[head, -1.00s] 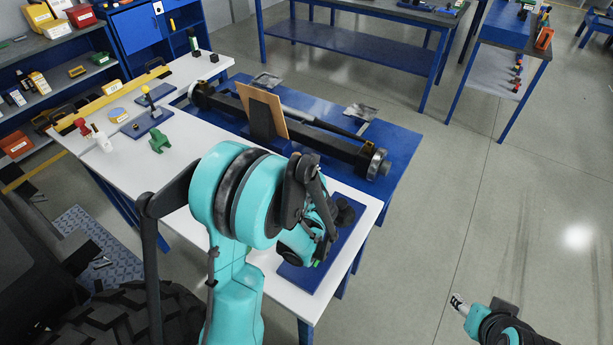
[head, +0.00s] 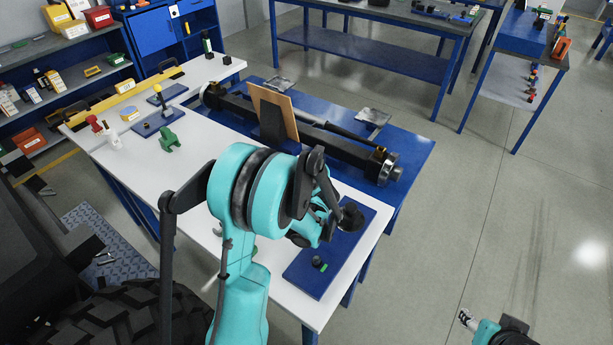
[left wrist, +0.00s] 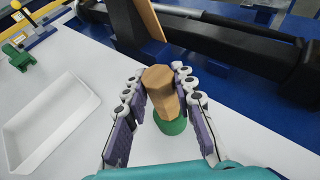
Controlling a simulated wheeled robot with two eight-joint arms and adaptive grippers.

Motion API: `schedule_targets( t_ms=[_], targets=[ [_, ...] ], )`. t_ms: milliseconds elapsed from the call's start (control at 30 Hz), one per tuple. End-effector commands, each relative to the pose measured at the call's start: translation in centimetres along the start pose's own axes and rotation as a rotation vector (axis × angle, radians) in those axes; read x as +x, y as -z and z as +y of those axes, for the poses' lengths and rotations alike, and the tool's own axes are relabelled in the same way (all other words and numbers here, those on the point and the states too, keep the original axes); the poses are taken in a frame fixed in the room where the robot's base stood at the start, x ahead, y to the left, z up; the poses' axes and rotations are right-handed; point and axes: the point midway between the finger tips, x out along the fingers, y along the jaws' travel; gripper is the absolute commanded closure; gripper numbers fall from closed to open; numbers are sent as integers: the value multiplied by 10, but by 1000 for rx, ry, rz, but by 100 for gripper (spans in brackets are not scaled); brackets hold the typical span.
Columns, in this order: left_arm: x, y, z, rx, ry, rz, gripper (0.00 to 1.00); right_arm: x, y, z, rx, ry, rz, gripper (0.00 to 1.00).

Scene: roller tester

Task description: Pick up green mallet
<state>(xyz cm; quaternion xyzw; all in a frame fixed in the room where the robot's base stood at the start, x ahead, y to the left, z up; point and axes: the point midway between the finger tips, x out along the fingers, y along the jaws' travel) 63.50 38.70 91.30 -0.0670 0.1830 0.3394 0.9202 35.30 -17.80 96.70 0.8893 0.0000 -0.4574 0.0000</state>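The green mallet (left wrist: 160,90) shows in the left wrist view. Its wooden part points up at the camera, and its green part (left wrist: 172,125) is below, near the white tabletop. My left gripper (left wrist: 158,75) has one finger on each side of the wooden part. The fingers look spread, with little gap to the wood; I see no clear grip. In the head view my left arm hides most of the mallet and the left gripper (head: 312,225). My right gripper (head: 466,318) is at the bottom right over the floor, its fingers too small to read.
A white tray (left wrist: 22,112) lies left of the mallet. A blue mat (head: 310,280) with small black and green parts is at the table's right end. The roller tester (head: 335,148) with an upright wooden board (head: 272,103) stands behind. A green object (head: 170,139) is farther left.

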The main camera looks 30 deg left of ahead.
Motion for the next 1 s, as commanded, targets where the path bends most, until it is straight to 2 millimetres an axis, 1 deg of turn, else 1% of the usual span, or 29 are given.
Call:
schedule_targets(
  t_ms=[333,467,567,733,800,1000],
  targets=[
    [0,0,0,-1,0,0,100,0,0,0,0,0,0,51],
    [-3,-6,0,-1,0,0,100,-3,2,0,0,0,0,51],
    [-7,-15,0,0,0,0,100,-8,5,0,0,0,0,51],
    [-18,-43,0,0,0,0,100,-21,15,0,0,0,0,51],
    [-29,-46,-15,1,6,0,100,-24,17,0,0,0,0,51],
    [-64,-62,-54,2,6,0,100,-38,27,0,0,0,0,51]
  ],
)
